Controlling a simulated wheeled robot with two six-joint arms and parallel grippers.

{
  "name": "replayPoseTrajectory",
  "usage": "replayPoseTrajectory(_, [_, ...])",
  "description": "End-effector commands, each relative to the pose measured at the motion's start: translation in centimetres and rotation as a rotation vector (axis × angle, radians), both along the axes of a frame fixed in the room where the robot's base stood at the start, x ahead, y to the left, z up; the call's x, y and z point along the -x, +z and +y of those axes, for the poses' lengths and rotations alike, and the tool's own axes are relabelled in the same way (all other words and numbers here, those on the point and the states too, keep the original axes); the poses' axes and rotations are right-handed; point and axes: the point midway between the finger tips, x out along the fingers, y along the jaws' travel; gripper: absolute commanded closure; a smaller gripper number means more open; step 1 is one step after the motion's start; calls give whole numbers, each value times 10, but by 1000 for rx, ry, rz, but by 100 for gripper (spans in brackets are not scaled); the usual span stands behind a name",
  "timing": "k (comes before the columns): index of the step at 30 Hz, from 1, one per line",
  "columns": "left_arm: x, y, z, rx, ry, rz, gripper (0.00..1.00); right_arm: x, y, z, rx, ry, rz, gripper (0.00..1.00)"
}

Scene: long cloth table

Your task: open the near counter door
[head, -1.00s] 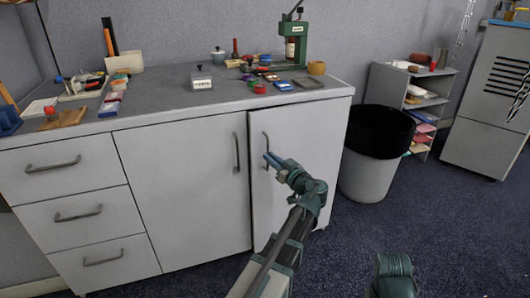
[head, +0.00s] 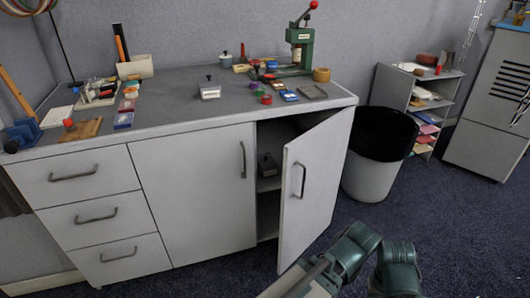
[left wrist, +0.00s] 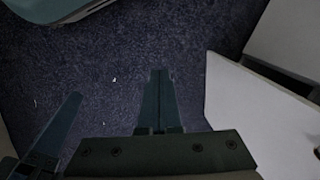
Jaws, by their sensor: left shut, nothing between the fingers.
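The near counter door (head: 315,190) is the white right-hand door of the counter. It stands partly open, swung out on its right side, with its grey handle (head: 300,180) free of any gripper. Behind it the dark interior shows a shelf. In the left wrist view a pale panel, likely the door (left wrist: 262,120), lies to the right of my left gripper (left wrist: 158,100). The fingers are together and empty, over the carpet and apart from the panel. In the head view my left arm is low, beside the door's lower edge; its fingertips are not clear there. My right gripper is not visible.
A small dark box (head: 267,165) sits inside the cabinet. The closed left door (head: 195,195) and several drawers are beside the opening. A bin (head: 375,160) with a black liner stands right of the counter, then a low shelf (head: 420,100). Carpet before the door is open.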

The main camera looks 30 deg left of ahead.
Motion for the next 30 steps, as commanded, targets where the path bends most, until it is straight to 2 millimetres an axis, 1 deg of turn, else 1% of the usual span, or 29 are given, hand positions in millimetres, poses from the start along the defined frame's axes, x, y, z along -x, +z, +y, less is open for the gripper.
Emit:
replayPoseTrajectory(1, [12, 5, -10, 32, -49, 32, 100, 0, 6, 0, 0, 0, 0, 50])
replayPoseTrajectory(2, [13, 2, -11, 52, -54, 40, 100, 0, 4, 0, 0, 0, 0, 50])
replayPoseTrajectory(3, [6, -2, -9, 80, -27, 30, 100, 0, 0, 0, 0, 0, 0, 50])
replayPoseTrajectory(6, [-2, -6, -8, 150, 17, 16, 100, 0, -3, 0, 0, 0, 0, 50])
replayPoseTrajectory(11, [-17, -9, -5, 270, 93, -14, 100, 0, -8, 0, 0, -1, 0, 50])
replayPoseTrajectory(14, [-29, -9, -1, 358, 152, -42, 100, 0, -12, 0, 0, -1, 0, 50])
replayPoseTrajectory(17, [-44, -7, 6, 462, 227, -81, 100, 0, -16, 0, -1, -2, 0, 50])
replayPoseTrajectory(19, [-59, -4, 14, 551, 294, -121, 100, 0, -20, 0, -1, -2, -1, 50])
replayPoseTrajectory(20, [-66, -2, 19, 594, 328, -143, 100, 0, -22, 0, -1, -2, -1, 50])
replayPoseTrajectory(23, [-94, 11, 44, 757, 465, -239, 100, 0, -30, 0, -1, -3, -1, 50])
replayPoseTrajectory(24, [-106, 18, 57, 824, 523, -283, 100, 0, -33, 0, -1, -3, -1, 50])
replayPoseTrajectory(26, [-122, 31, 80, 922, 612, -356, 100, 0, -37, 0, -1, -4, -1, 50])
replayPoseTrajectory(27, [-132, 40, 97, 985, 671, -407, 100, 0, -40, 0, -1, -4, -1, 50])
replayPoseTrajectory(29, [-144, 55, 127, 1077, 762, -488, 100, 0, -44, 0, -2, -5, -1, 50])
replayPoseTrajectory(30, [-151, 65, 149, 1136, 822, -546, 100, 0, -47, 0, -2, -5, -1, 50])
